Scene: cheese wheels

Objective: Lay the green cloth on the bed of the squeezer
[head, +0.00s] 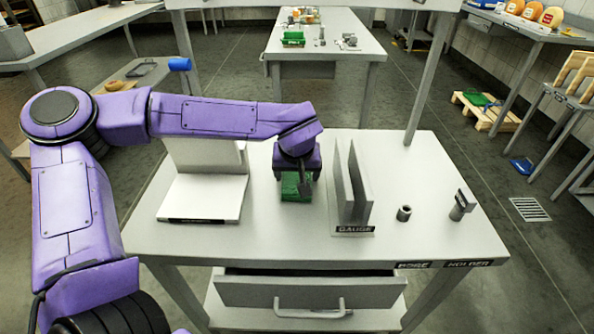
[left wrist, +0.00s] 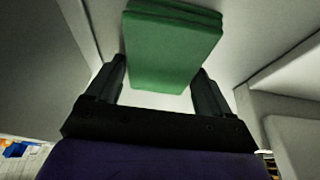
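The green cloth (head: 296,187) is a small folded stack at the middle of the table, right of the white squeezer. In the left wrist view the folded cloth (left wrist: 170,50) shows several layers. My left gripper (head: 299,177) is right over it, its fingers apart on either side of the cloth (left wrist: 158,70); firm contact is not clear. The squeezer has a flat pale bed (head: 203,196) with an upright block behind it, partly hidden by my purple left arm. My right gripper is not in view.
A two-plate stand labelled GAUGE (head: 353,190) is close right of the cloth. A small dark ring (head: 404,213) and a short tilted cylinder (head: 462,206) stand further right. A drawer (head: 310,290) is under the table's front edge. The front strip of the tabletop is clear.

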